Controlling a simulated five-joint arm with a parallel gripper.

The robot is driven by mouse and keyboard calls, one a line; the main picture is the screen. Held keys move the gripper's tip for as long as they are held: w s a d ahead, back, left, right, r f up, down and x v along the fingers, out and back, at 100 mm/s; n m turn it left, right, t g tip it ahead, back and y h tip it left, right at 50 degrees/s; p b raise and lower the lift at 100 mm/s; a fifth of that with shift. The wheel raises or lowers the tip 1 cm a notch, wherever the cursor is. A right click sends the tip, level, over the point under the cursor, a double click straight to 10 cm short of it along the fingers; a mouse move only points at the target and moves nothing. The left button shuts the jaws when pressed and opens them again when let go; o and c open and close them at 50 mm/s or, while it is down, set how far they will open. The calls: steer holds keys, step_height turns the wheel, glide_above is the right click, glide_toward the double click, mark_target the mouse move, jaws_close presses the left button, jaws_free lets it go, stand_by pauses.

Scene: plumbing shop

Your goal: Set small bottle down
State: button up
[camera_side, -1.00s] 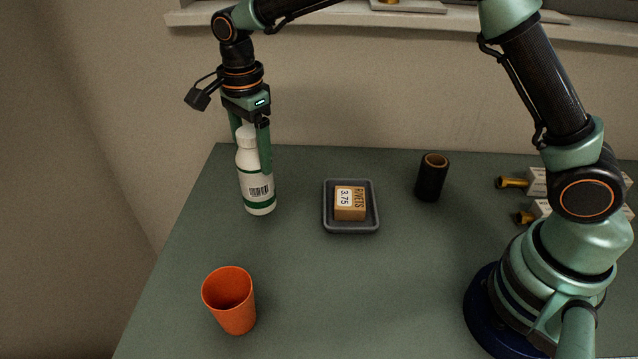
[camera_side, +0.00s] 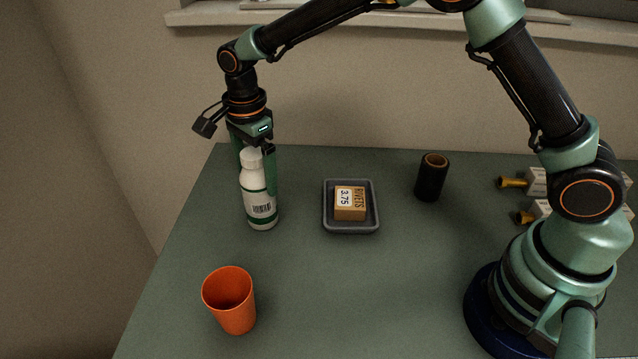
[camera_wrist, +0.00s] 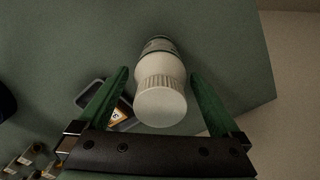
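The small bottle (camera_side: 258,200) is white with green bands, a barcode label and a white cap. It stands nearly upright at the left of the green table, and its base appears to touch the surface. My gripper (camera_side: 257,190) points down from above, with one finger on each side of the bottle. In the wrist view the bottle's cap (camera_wrist: 161,103) faces the camera between the fingers (camera_wrist: 159,72). A narrow gap shows on each side, so my gripper looks open around the bottle. The bottle's base is hidden in the wrist view.
A grey tray (camera_side: 352,229) holding a box of rivets (camera_side: 349,204) lies right of the bottle. An orange cup (camera_side: 230,301) stands in front. A black cylinder (camera_side: 431,177) and brass fittings (camera_side: 513,183) are farther right. Bare table lies between the bottle and cup.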

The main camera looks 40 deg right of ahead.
step_height(320, 180, up, 12)
steer(key=shift+s+r, duration=0.1)
steer(key=shift+s, duration=0.05)
steer(key=s+d+r+n+t, duration=0.3)
steer(key=s+d+n+t, duration=0.2)
steer(key=s+d+n, duration=1.1)
steer(key=shift+s+d, duration=0.65)
steer(key=shift+d, duration=0.35)
steer(key=shift+s+d+f+n+t, duration=0.2)
steer(key=shift+s+n+t, duration=0.1)
steer(key=shift+n, duration=0.3)
steer(key=shift+c, duration=0.3)
